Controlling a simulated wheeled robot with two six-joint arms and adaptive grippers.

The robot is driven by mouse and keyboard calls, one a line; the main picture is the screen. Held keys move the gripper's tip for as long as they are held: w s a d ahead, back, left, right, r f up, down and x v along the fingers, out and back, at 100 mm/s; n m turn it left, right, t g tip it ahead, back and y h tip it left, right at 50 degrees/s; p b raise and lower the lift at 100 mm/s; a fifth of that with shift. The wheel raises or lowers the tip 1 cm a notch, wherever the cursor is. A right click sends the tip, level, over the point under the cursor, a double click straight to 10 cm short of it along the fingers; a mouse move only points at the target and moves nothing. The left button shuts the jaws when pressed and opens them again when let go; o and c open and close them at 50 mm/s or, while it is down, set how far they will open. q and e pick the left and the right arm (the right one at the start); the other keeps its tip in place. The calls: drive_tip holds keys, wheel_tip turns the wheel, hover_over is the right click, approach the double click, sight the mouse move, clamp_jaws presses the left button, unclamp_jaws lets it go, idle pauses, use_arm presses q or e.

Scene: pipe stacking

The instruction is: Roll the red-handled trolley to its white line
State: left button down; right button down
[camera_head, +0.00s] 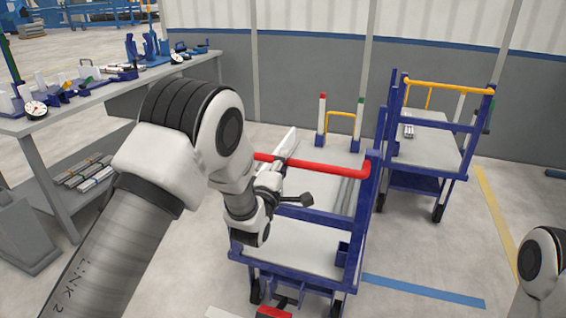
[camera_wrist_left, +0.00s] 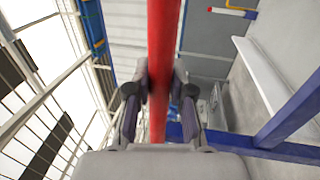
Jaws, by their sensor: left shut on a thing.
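The red-handled trolley (camera_head: 290,248) is a blue frame with pale decks, standing on the floor in the middle of the head view. Its red handle (camera_head: 325,168) runs across the top. In the left wrist view the red handle (camera_wrist_left: 163,40) passes upright between the fingers. My left gripper (camera_wrist_left: 160,82) is shut on this handle; in the head view my wrist partly hides it. A short white line (camera_head: 226,313) shows on the floor at the bottom edge, left of the trolley's near end; the rest is cut off. My right gripper is out of view.
A yellow-handled trolley (camera_head: 425,150) stands behind to the right. Red- and green-topped posts (camera_head: 322,122) stand behind. A workbench (camera_head: 105,95) with tools is at left. A blue floor line (camera_head: 425,291) and a yellow one (camera_head: 494,212) lie at right, with clear floor around.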

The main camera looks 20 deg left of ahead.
use_arm(q)
drive_tip(key=shift+s+f, duration=0.1)
drive_tip(key=shift+f, duration=0.05)
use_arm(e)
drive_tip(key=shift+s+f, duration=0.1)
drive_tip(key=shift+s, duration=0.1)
use_arm(q)
drive_tip(key=shift+f, duration=0.1)
drive_tip(key=c, duration=1)
unclamp_jaws()
drive_tip(key=shift+s, duration=0.1)
drive_tip(key=shift+c, duration=0.2)
drive_tip(key=shift+s+r, duration=0.1)
drive_tip(key=shift+r, duration=0.1)
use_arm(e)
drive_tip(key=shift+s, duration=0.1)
use_arm(q)
drive_tip(key=s, duration=0.4)
drive_tip(key=s+f, duration=0.1)
drive_tip(key=s, duration=0.3)
drive_tip(key=s+f, duration=0.1)
drive_tip(key=s, duration=0.2)
drive_tip(key=shift+s+a+f, duration=0.2)
drive_tip(key=shift+s+a, duration=0.05)
drive_tip(key=shift+s, duration=0.15)
